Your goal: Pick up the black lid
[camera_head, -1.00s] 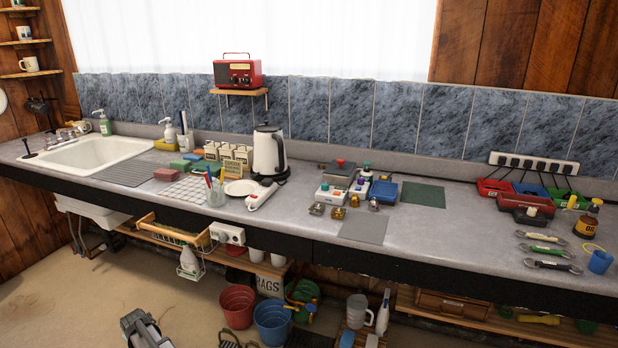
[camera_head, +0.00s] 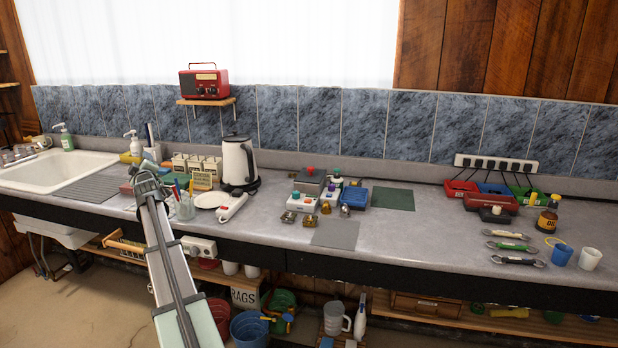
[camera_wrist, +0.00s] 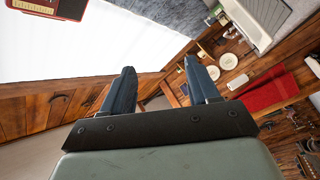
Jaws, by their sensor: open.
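I cannot make out a separate black lid for certain. The white kettle (camera_head: 238,162) on the counter has a dark top (camera_head: 237,139), which may be a lid. My gripper (camera_head: 148,178) is in the left part of the head view, in front of the counter's left half, left of the kettle. In the wrist view its two dark fingers (camera_wrist: 158,63) are spread apart with nothing between them. That view points at the window and wall, and shows no lid. My arm hides part of the counter near the sponges and drying rack.
A red radio (camera_head: 203,83) sits on a wall shelf.

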